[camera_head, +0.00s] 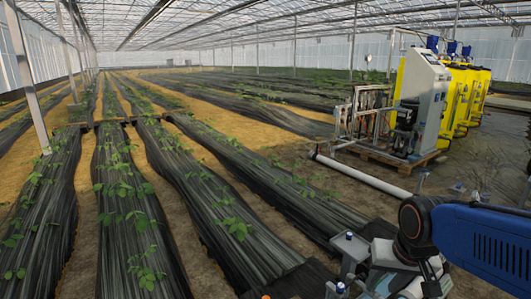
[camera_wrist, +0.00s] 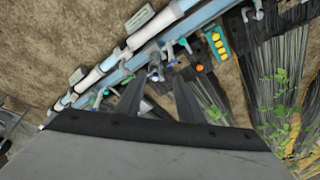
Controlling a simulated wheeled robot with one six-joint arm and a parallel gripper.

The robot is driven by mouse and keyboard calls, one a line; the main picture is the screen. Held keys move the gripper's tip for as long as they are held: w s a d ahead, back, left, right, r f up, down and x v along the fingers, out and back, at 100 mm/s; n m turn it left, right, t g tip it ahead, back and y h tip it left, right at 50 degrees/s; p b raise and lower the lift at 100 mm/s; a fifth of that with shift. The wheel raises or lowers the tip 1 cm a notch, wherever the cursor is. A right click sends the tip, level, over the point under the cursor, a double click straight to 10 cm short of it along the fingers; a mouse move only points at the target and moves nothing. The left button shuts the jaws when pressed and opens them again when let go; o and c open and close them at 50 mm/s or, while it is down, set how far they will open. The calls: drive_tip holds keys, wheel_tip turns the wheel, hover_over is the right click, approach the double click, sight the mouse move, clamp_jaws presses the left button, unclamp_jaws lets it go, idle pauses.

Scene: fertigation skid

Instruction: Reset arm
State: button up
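My gripper (camera_wrist: 158,82) shows in the wrist view with two dark fingers pointing up the picture. The fingers stand apart with nothing visible between them, so it is open and empty. Beyond the fingertips runs a slanting assembly of pale pipes (camera_wrist: 110,62) with several valves and fittings; I cannot tell the distance from fingers to fittings. In the head view my blue arm (camera_head: 485,243) reaches in from the right edge, its dark joint over the lower right. My gripper cannot be made out there.
A skid with a grey cabinet (camera_head: 421,92) and yellow tanks (camera_head: 466,95) stands at the right. A white pipe (camera_head: 362,176) runs along the floor. Plant rows under black film (camera_head: 125,220) fill the left. In the wrist view, a teal panel (camera_wrist: 211,36) with yellow dots sits among the fittings.

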drive_tip(key=s+r+n+t, duration=0.1)
drive_tip(key=s+r+n, duration=0.1)
drive_tip(key=s, duration=0.7)
drive_tip(key=w+a+f+m+g, duration=0.1)
drive_tip(key=w+f+m, duration=0.6)
drive_tip(key=w, duration=0.4)
drive_tip(key=w+a+f+m+g, duration=0.1)
drive_tip(key=w+f+m+g, duration=0.1)
drive_tip(key=w+f+m, duration=0.55)
drive_tip(key=w+a+f+m, duration=0.1)
drive_tip(key=w+f+m, duration=0.4)
drive_tip(key=f, duration=0.3)
drive_tip(key=w+a+f+m+g, duration=0.1)
drive_tip(key=w+f+m, duration=0.3)
drive_tip(key=f, duration=0.4)
drive_tip(key=w+a+f+m, duration=0.2)
drive_tip(key=w+f+m, duration=0.3)
drive_tip(key=f, duration=0.3)
drive_tip(key=shift+w+a+f+m+g, duration=0.1)
drive_tip(key=shift+w+f+m+g, duration=0.25)
drive_tip(key=shift+m, duration=0.4)
drive_tip(key=n, duration=0.5)
drive_tip(key=shift+r, duration=0.1)
drive_tip(key=n, duration=1.5)
drive_tip(key=shift+m, duration=0.5)
